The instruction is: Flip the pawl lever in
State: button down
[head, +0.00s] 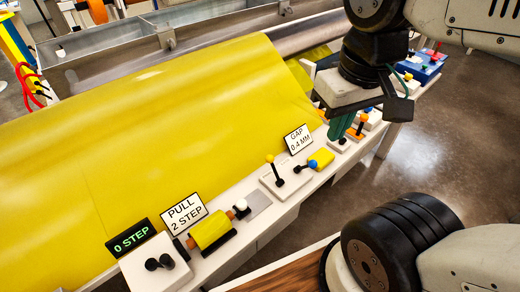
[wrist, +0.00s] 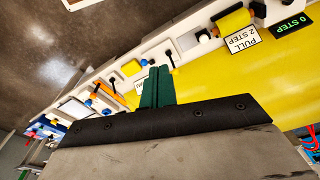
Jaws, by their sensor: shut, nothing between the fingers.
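My gripper (head: 343,124) has green fingers, shut and empty, above the far part of the white ledge. In the wrist view the gripper (wrist: 157,86) points over the ledge and the yellow sheet. Several small levers stand on the ledge. Part of the ledge under the gripper is hidden.
A wide yellow sheet (head: 140,130) slopes beside the ledge (head: 265,222). Signs read "0 STEP" (head: 131,238), "PULL 2 STEP" (head: 184,213) and "GAP 0.4 MM" (head: 298,139). Black knobs (head: 160,263) sit at the near end. A blue box (head: 422,66) stands at the far end.

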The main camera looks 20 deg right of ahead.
jog(key=w+g, duration=0.1)
jog(key=w, duration=0.7)
jog(key=n+g, duration=0.1)
send_over(273, 167)
notch_tip(273, 167, down, 5)
jog(key=w+a+f+g+h, duration=0.1)
jog(key=w+a+f, duration=0.1)
jog(key=w+f, duration=0.8)
notch_tip(273, 167, down, 4)
jog(key=shift+w+a+f+n+g, duration=0.2)
jog(key=shift+w+a+n+g, duration=0.1)
jog(key=shift+n+g, duration=0.1)
jog(key=shift+s+f, duration=0.1)
jog(key=x, duration=0.9)
jog(key=shift+s+d+f, duration=0.15)
jog(key=shift+d+f, duration=0.1)
jog(key=shift+f, duration=0.1)
jog(key=shift+s+d+r, duration=0.1)
jog(key=shift+s+r, duration=0.45)
jog(key=shift+s, duration=0.25)
jog(key=shift+s+d+r, duration=0.1)
jog(key=shift+s+r, duration=0.45)
jog(key=shift+s, duration=0.25)
